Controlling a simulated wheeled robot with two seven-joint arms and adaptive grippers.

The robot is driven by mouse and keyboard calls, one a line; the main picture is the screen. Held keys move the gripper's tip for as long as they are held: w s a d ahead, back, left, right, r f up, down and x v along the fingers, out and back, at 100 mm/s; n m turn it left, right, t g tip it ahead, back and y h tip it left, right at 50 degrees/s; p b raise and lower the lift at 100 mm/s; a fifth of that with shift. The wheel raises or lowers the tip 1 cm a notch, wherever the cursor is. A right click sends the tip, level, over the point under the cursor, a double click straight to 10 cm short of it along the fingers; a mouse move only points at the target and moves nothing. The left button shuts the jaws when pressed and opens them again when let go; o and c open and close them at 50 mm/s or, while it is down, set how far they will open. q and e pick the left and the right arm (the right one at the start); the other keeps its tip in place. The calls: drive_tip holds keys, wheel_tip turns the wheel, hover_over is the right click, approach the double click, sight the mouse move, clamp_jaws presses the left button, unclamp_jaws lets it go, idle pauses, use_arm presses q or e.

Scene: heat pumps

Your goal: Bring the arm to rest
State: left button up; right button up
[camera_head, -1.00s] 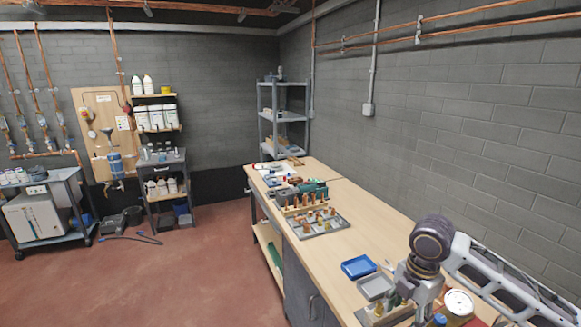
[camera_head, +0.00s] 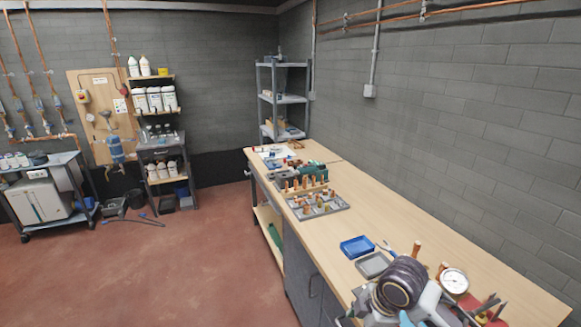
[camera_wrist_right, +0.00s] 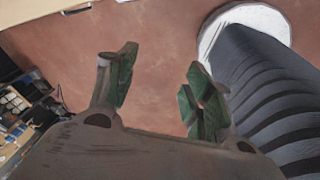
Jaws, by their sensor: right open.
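My right arm (camera_head: 400,285) shows at the bottom right of the head view, low over the near part of the workbench (camera_head: 405,222). Its gripper cannot be made out there. In the right wrist view my right gripper (camera_wrist_right: 160,90) is open, its two green-padded fingers apart with nothing between them. Red floor (camera_wrist_right: 150,30) shows behind the fingers. My left gripper is in neither view.
A blue tray (camera_head: 357,246), a grey tray (camera_head: 373,265) and a round gauge (camera_head: 454,282) are near my arm on the bench. Racks of copper fittings (camera_head: 318,206) stand farther back. The floor (camera_head: 190,265) left of the bench is clear.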

drive_tip(key=s+d+f+m+t+h, duration=0.1)
drive_tip(key=s+d+f+m, duration=0.1)
drive_tip(key=s+f+m, duration=0.35)
drive_tip(key=s+d+f+m+t+h, duration=0.1)
drive_tip(key=s+d+f+m, duration=0.2)
drive_tip(key=s+m, duration=0.5)
wheel_tip(320, 180, down, 35)
drive_tip(key=m+g+b, duration=0.2)
drive_tip(key=s+d+f+b, duration=0.1)
drive_tip(key=s+d+f, duration=0.1)
drive_tip(key=s+f, duration=0.9)
drive_tip(key=s+d+f+g+b, duration=0.1)
drive_tip(key=s+d+f, duration=0.1)
drive_tip(key=s+f, duration=0.8)
drive_tip(key=shift+s+f, duration=0.4)
drive_tip(key=shift+s, duration=0.55)
